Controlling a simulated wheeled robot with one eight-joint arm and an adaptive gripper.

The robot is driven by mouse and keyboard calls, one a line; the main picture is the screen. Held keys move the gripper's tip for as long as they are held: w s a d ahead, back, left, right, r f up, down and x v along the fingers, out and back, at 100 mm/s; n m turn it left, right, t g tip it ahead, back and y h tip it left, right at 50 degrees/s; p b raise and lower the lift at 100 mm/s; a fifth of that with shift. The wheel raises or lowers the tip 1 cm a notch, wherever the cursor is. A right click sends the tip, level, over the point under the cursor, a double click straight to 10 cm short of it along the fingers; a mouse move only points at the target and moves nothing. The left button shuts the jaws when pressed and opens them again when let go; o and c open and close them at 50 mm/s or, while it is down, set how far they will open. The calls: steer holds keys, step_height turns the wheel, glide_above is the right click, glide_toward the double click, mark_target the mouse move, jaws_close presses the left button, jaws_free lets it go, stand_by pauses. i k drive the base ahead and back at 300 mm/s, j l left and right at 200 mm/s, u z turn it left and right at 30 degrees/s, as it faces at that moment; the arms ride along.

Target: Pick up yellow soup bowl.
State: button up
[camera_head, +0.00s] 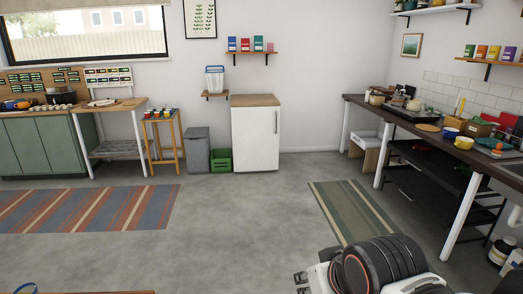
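A small yellow bowl-like thing (450,132) stands among the clutter on the long dark counter at the right. A paler, cream-yellow container (376,100) stands farther back on the same counter. My gripper (301,282) is low at the bottom edge, left of my dark, ringed arm joint. It is over the floor, well apart from the counter and both yellow things. Its fingers are small and partly cut off, so I cannot tell whether they are open.
The counter (361,105) stands on white legs with a black rack (428,170) beneath. The floor is clear around a green striped rug (350,208) and a red-blue rug (90,208). A white cabinet (256,138), grey bin (196,150) and green crate (221,160) stand at the back wall.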

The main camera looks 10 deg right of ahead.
mark_target(462, 142)
steer(key=i+l+z, duration=0.15)
steer(key=i+z, duration=0.2)
steer(key=i, duration=0.15)
steer(key=i+z, duration=0.3)
steer(key=i, duration=0.25)
steer(key=i+j+z, duration=0.15)
steer(key=i+z, duration=0.2)
steer(key=i, duration=0.15)
steer(key=i+j+z, duration=0.35)
steer(key=i, duration=0.15)
